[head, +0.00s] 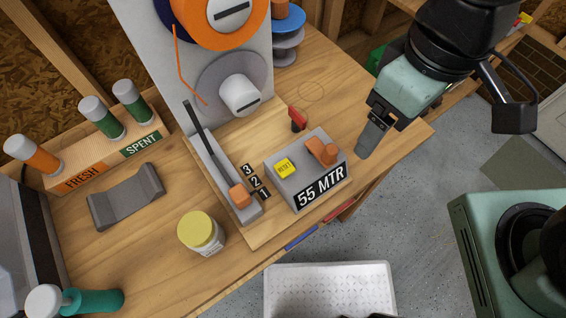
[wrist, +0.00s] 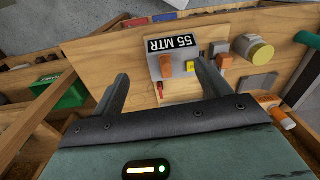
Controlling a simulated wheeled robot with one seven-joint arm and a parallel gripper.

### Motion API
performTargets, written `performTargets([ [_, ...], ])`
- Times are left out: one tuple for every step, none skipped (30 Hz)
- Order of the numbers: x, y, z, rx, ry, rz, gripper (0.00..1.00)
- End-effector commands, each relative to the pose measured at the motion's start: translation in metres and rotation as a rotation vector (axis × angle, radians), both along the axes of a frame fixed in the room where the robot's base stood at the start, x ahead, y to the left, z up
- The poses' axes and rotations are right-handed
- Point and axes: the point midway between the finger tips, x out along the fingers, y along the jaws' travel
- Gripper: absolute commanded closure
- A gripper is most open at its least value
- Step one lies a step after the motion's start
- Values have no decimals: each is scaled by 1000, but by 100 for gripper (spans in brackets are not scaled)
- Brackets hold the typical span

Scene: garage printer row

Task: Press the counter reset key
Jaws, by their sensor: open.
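The counter is a grey box (head: 285,190) labelled "55 MTR", near the bench's front edge. Its yellow reset key (head: 285,168) sits on the top face, left of an orange lever (head: 322,151). In the wrist view, the counter (wrist: 155,64) lies ahead, with the yellow key (wrist: 197,62) partly hidden by the right finger's tip. My gripper (head: 371,140) is open and empty, above and to the right of the counter, apart from it in the head view. In the wrist view, my two fingers (wrist: 163,78) are spread wide.
A red knob (head: 297,118) stands behind the counter. Left of it are number tags (head: 255,181), a grey lever arm with an orange end (head: 240,195) and a yellow-lidded jar (head: 200,231). A white perforated tray (head: 330,288) is below the bench edge.

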Motion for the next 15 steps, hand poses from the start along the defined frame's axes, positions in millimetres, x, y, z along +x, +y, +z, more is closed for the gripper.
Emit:
performTargets([
  [0,0,0,0,0,0,24],
  [0,0,0,0,0,0,24],
  [0,0,0,0,0,0,24],
  [0,0,0,0,0,0,24],
  [0,0,0,0,0,0,29],
  [0,0,0,0,0,0,40],
  [0,0,0,0,0,0,49],
  [0,0,0,0,0,0,57],
  [0,0,0,0,0,0,68],
  [0,0,0,0,0,0,76],
  [0,0,0,0,0,0,85],
  [0,0,0,0,0,0,96],
  [0,0,0,0,0,0,100],
  [0,0,0,0,0,0,100],
  [0,0,0,0,0,0,100],
])
